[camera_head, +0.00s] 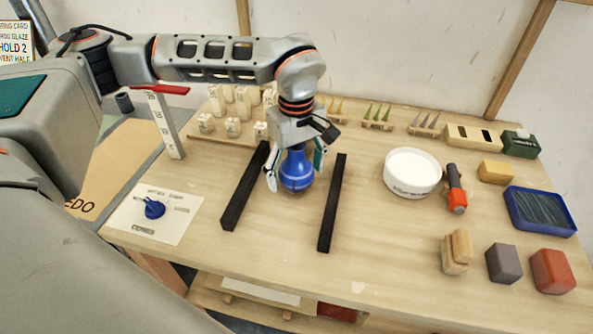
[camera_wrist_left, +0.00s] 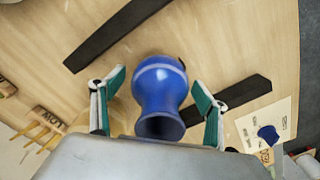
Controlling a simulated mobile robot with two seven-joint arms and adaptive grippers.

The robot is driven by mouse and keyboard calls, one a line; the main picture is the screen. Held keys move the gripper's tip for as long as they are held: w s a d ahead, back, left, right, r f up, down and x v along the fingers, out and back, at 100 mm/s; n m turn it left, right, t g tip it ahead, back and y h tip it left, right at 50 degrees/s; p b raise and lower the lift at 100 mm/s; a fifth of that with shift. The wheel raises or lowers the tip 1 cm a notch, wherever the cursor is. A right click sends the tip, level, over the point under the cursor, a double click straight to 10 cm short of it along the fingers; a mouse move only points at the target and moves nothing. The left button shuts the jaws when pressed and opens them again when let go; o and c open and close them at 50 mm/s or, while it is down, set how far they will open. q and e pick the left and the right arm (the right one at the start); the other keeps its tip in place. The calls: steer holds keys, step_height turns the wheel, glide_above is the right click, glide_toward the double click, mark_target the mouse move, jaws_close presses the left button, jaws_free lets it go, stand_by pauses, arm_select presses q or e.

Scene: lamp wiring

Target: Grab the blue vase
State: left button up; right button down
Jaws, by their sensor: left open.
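The blue vase (camera_head: 296,174) stands on the wooden table between two black bars, with a pale band around its body. My left gripper (camera_head: 296,181) comes down over it from above, with its fingers on either side of the vase. In the left wrist view the vase (camera_wrist_left: 160,92) lies between the open fingers of the left gripper (camera_wrist_left: 158,82). Gaps show between the fingers and the vase there. The upper part of the vase is partly hidden by the gripper in the head view. My right gripper is not in view.
Black bars lie left (camera_head: 246,188) and right (camera_head: 332,203) of the vase. A white bowl (camera_head: 412,172), an orange-tipped tool (camera_head: 456,190), a blue tray (camera_head: 515,213) and several blocks stand to the right. A white card (camera_head: 182,222) lies at left. The front middle is clear.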

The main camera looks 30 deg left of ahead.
arm_select(q)
steer(key=shift+f, duration=0.1)
steer(key=c, duration=1.5)
steer(key=shift+c, duration=0.2)
